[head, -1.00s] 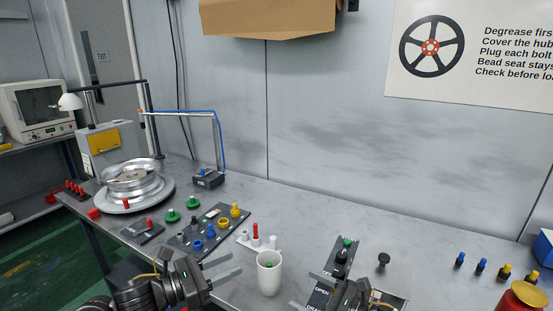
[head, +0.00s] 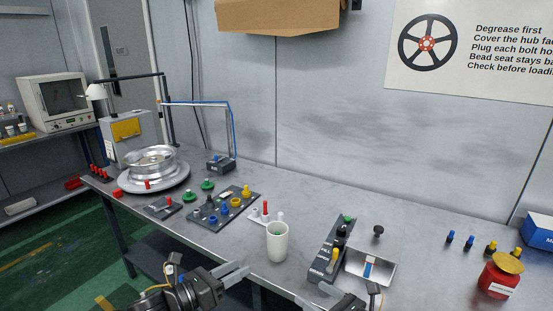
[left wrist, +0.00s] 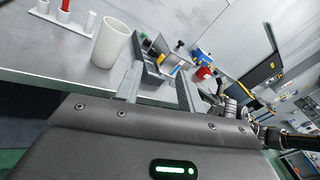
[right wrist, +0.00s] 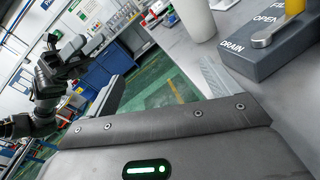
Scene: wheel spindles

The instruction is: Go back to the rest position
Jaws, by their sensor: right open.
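My left gripper (head: 238,273) is low at the front edge of the table in the head view, in front of the white cup (head: 277,243). Its two fingers stand apart with nothing between them in the left wrist view (left wrist: 158,82). My right gripper (head: 328,304) is at the bottom edge of the head view, in front of the black valve block (head: 325,262), and is partly cut off. In the right wrist view its fingers are apart and empty. The cup stands upright and apart from both grippers.
A wheel rim (head: 152,160) lies on a round turntable at the left. A dark board with coloured plugs (head: 222,207) is left of the cup. A metal tray (head: 388,272) and a red container (head: 500,278) are at the right. The back middle of the table is clear.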

